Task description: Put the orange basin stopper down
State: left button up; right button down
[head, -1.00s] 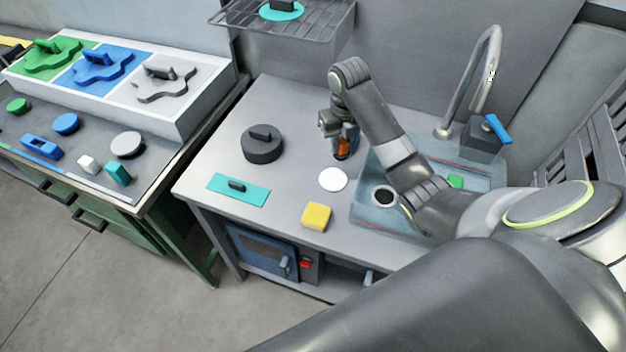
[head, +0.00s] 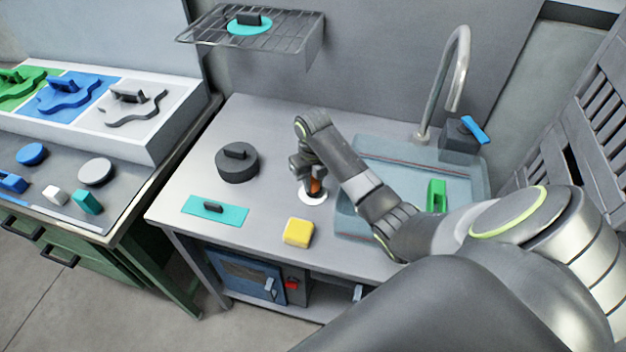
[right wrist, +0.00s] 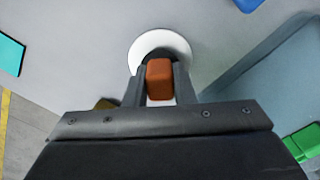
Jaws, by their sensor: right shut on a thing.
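My right gripper (head: 313,182) is shut on the orange basin stopper (head: 315,187), directly over the white round disc (head: 312,197) on the counter. In the right wrist view the stopper (right wrist: 159,78) shows as an orange block between the two fingers, with a dark part beyond it in front of the white disc (right wrist: 150,42). I cannot tell whether the stopper touches the disc. My left gripper is not in view.
The sink basin (head: 345,215) is to the right, with a green block (head: 436,196) and a tap (head: 457,70). A dark round lid (head: 236,165), a teal plate (head: 225,213) and a yellow sponge (head: 298,232) lie on the counter. A wire shelf (head: 290,30) hangs above.

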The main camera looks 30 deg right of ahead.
aim_at(313, 178)
jog(key=shift+f, duration=0.15)
jog(key=shift+f, duration=0.15)
jog(key=c, duration=1.2)
grip_release()
jog(key=shift+r, duration=0.35)
notch_tip(313, 178, up, 5)
jog(key=shift+w+d+f+b, duration=0.1)
jog(key=shift+f+b, duration=0.1)
jog(key=shift+b, duration=0.45)
notch_tip(313, 178, up, 6)
jog(key=p, duration=0.5)
jog(key=shift+f, duration=0.2)
jog(key=shift+r+p, duration=0.8)
jog(key=shift+p, duration=0.05)
